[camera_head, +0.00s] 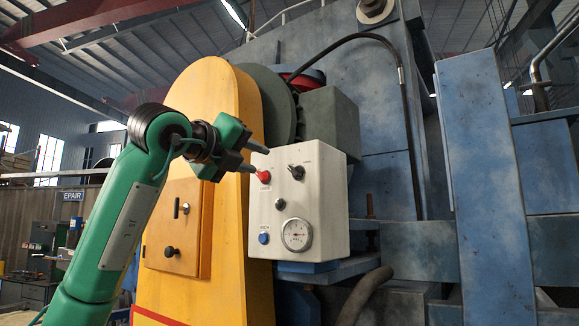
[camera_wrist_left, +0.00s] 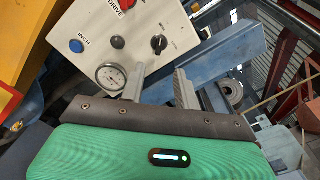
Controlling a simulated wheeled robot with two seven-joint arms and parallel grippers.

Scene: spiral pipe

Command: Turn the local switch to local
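A white control box (camera_head: 327,205) hangs in front of the yellow housing. A black rotary switch (camera_head: 296,172) sits at the upper right of its face; it also shows in the left wrist view (camera_wrist_left: 158,43). Its small labels are unreadable, so I cannot tell its setting. My left gripper (camera_head: 260,160) is at the box's upper left, near the red switch, and its fingers are apart. In the left wrist view my left gripper (camera_wrist_left: 158,68) is open and empty, with the black switch beyond the gap. My right gripper is not in view.
The box also carries a red switch (camera_head: 264,176), a dark knob (camera_head: 280,204), a blue button (camera_head: 263,239) labelled INCH and a round gauge (camera_head: 297,234). The yellow housing (camera_head: 224,130) stands behind my left arm. A blue steel post (camera_head: 484,190) stands at the right.

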